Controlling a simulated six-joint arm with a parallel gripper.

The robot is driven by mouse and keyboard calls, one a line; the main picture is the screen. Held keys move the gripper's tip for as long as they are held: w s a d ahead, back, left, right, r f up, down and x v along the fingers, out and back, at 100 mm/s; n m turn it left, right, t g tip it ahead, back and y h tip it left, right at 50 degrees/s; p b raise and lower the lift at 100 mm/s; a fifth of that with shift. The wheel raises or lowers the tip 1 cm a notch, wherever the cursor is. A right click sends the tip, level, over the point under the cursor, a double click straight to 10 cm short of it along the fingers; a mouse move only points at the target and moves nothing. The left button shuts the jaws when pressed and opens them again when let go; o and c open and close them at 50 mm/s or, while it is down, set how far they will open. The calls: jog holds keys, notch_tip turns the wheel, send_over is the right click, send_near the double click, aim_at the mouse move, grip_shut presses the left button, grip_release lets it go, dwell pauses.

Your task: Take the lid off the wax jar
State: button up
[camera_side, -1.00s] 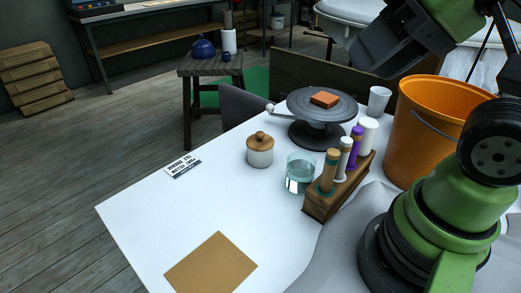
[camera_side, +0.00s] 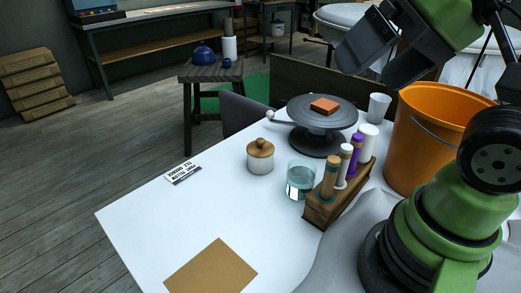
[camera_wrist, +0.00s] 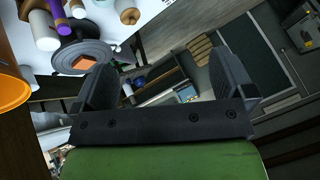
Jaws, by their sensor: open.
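The wax jar (camera_side: 260,166) is a small white pot standing on the white table, left of a glass of water. Its brown wooden lid (camera_side: 261,148) with a round knob sits on top of it. The lid also shows at the top of the wrist view (camera_wrist: 130,15). My gripper (camera_side: 356,52) is high at the upper right in the side view, above the table and well away from the jar. In the wrist view its two dark fingers (camera_wrist: 166,85) are spread apart with nothing between them.
A glass of water (camera_side: 300,181) and a wooden rack (camera_side: 325,212) of upright tools stand right of the jar. Behind are a turntable (camera_side: 333,112) with an orange block (camera_side: 325,105), a white cup (camera_side: 378,107) and an orange bucket (camera_side: 418,150). A brown board (camera_side: 211,270) lies at the front; the table left of the jar is mostly clear.

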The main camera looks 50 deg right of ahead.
jog(key=w+d+m+g+h, duration=0.2)
jog(key=w, duration=0.7)
jog(key=m+g+h, duration=0.2)
jog(key=m+g, duration=0.1)
send_over(260, 141)
jog(key=s+a, duration=0.3)
notch_tip(260, 141, down, 13)
jog(key=x, duration=0.9)
jog(key=shift+w+d+f, duration=0.15)
jog(key=shift+w+f, duration=0.1)
jog(key=shift+w, duration=0.2)
jog(key=shift+s+d+x, duration=0.1)
jog(key=shift+d+x, duration=0.05)
jog(key=shift+x, duration=1.2)
jog(key=shift+s+d+x, duration=0.1)
jog(key=shift+x, duration=1.3)
jog(key=c, duration=0.9)
